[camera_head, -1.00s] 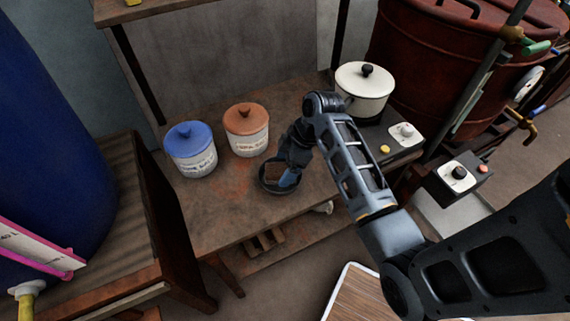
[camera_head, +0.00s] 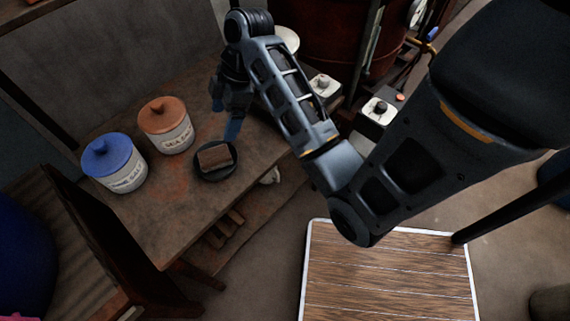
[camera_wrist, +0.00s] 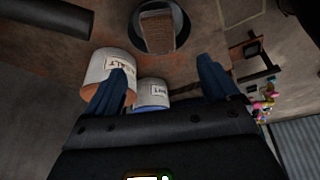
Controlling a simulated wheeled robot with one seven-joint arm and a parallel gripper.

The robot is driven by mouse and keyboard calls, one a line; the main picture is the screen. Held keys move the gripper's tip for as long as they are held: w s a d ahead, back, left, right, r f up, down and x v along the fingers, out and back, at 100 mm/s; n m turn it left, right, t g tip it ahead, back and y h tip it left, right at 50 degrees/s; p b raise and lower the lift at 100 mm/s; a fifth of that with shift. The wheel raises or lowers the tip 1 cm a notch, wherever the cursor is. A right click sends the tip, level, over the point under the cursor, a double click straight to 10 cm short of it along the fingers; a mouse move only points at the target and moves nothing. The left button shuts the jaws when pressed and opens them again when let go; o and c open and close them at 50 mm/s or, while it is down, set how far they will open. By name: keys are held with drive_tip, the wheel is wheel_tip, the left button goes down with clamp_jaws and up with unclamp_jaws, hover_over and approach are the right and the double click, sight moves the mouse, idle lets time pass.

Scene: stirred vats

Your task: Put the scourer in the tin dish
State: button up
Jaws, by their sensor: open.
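The scourer (camera_head: 214,157) is a brown rectangular block. It lies inside the dark round tin dish (camera_head: 227,173) on the table, and part of it seems to rest near the rim. In the wrist view the scourer (camera_wrist: 157,31) also shows inside the dish (camera_wrist: 182,42), at the top of the picture. My gripper (camera_head: 226,128) is above and behind the dish, apart from the scourer. In the wrist view its two blue fingers (camera_wrist: 166,88) are spread wide with nothing between them.
A white jar with an orange lid (camera_head: 165,126) and one with a blue lid (camera_head: 114,163) stand left of the dish. A white pot (camera_head: 287,39) is partly hidden behind my arm. The table's front (camera_head: 185,222) is clear.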

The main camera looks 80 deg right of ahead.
drive_tip(key=s+a+f+m+t+h, duration=0.2)
drive_tip(key=s+a+f, duration=0.15)
drive_tip(key=a, duration=0.35)
drive_tip(key=s+a+f+m+t+h, duration=0.2)
drive_tip(key=s+a+m, duration=0.15)
drive_tip(key=a, duration=0.35)
drive_tip(key=s+a+r+t, duration=0.3)
drive_tip(key=s+r, duration=0.3)
drive_tip(key=r, duration=0.2)
drive_tip(key=s+a+r+m+t+y, duration=0.1)
drive_tip(key=s+a+r+t, duration=0.2)
drive_tip(key=r, duration=0.6)
drive_tip(key=s+a, duration=0.2)
drive_tip(key=s, duration=0.1)
drive_tip(key=shift+s+a+t+y, duration=0.25)
drive_tip(key=shift+s+t+y, duration=0.05)
drive_tip(key=shift+s+t, duration=0.1)
